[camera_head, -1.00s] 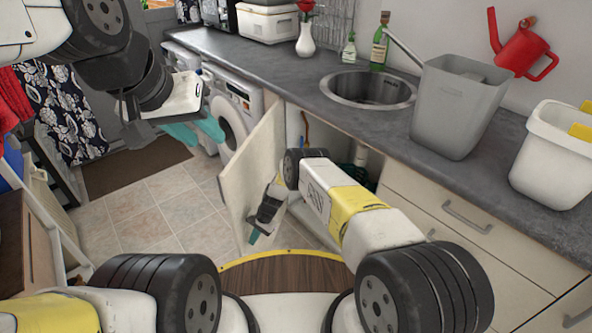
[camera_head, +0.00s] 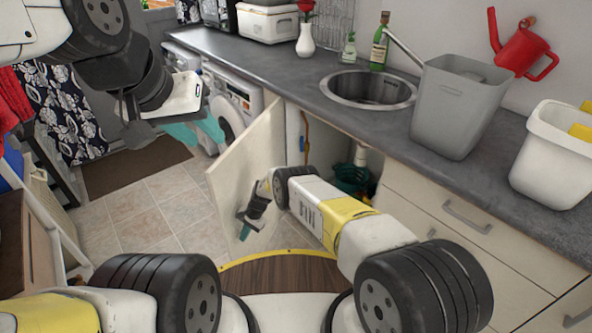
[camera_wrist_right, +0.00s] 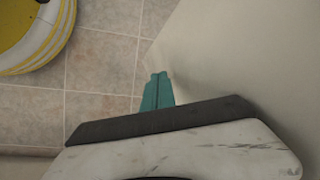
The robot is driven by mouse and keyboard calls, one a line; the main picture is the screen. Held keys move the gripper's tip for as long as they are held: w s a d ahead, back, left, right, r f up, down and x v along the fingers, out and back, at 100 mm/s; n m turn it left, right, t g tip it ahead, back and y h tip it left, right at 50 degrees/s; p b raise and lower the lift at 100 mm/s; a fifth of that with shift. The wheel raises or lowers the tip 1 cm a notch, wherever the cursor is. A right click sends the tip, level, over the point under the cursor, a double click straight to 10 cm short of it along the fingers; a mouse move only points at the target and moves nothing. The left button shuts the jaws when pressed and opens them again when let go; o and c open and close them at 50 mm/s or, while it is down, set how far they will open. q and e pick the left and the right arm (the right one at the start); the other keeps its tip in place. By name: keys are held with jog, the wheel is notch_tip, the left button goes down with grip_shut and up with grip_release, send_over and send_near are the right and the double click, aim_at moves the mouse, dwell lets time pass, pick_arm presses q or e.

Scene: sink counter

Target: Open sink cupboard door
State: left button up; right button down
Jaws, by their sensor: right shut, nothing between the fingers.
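The sink cupboard door (camera_head: 247,160) is a plain cream panel below the sink, swung wide open towards the left. Its surface also fills the right side of the right wrist view (camera_wrist_right: 235,60). My right gripper (camera_head: 244,233) points down at the door's lower part, in front of its face; whether it touches the door I cannot tell. In the right wrist view its teal fingers (camera_wrist_right: 157,92) are together with nothing between them, close beside the panel. My left gripper (camera_head: 196,132) is raised at upper left, before the washing machines, with teal fingers apart and empty.
The cupboard interior shows pipes and a green coiled hose (camera_head: 352,178). Drawers (camera_head: 455,225) stand right of it. The counter holds a grey bin (camera_head: 455,110) and a white tub (camera_head: 550,165). Washing machines (camera_head: 232,100) stand left of the door. Tiled floor (camera_head: 150,225) is clear.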

jog(key=shift+s+d+r, duration=0.35)
jog(key=shift+d+r, duration=0.35)
jog(key=shift+r, duration=0.05)
jog(key=shift+s+d+r, duration=0.3)
jog(key=shift+d+r, duration=0.4)
jog(key=shift+r, duration=0.05)
